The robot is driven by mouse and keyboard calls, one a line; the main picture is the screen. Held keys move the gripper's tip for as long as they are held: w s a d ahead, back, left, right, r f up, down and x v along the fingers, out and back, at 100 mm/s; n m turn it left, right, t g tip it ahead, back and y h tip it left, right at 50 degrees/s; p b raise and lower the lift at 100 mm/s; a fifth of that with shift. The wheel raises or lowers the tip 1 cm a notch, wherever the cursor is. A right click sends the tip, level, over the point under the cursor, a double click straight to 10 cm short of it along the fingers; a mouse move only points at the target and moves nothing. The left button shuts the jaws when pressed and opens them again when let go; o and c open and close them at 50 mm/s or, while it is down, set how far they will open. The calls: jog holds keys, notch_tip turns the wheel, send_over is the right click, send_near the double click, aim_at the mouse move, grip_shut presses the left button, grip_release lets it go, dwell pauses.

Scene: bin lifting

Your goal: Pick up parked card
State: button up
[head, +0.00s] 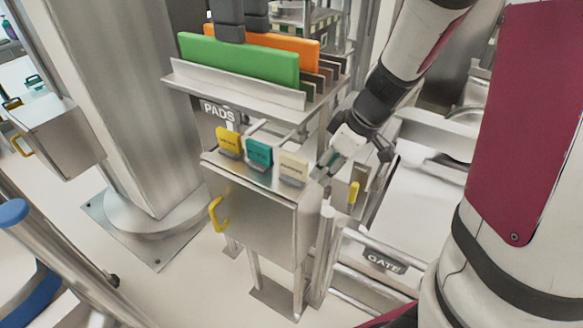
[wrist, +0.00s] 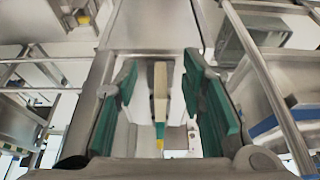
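Three cards stand in a row on a metal box (head: 250,205): a yellow card (head: 228,141), a teal card (head: 259,153) and a cream card (head: 293,168). Which one the task calls parked cannot be told. My gripper (head: 330,162) is close to the right of the cream card. In the wrist view my gripper (wrist: 163,100) is open, its teal pads apart. A cream upright strip (wrist: 160,80), seemingly the cream card edge-on, shows between the fingers with a gap on each side. Small yellow and teal bits show below it.
A rack with a green pad (head: 240,60) and an orange pad (head: 290,48) stands behind the box, above a PADS sign (head: 218,111). A thick metal column (head: 130,100) is at left. A rail with a GATE sign (head: 384,262) is at lower right.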

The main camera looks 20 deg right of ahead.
aim_at(307, 169)
jog(key=w+a+p, duration=0.1)
jog(key=w+a, duration=0.1)
jog(key=shift+w+a, duration=0.25)
jog(key=shift+w, duration=0.05)
jog(key=shift+x, duration=1.1)
jog(key=shift+w+f, duration=0.2)
jog(key=shift+f, duration=0.2)
grip_shut()
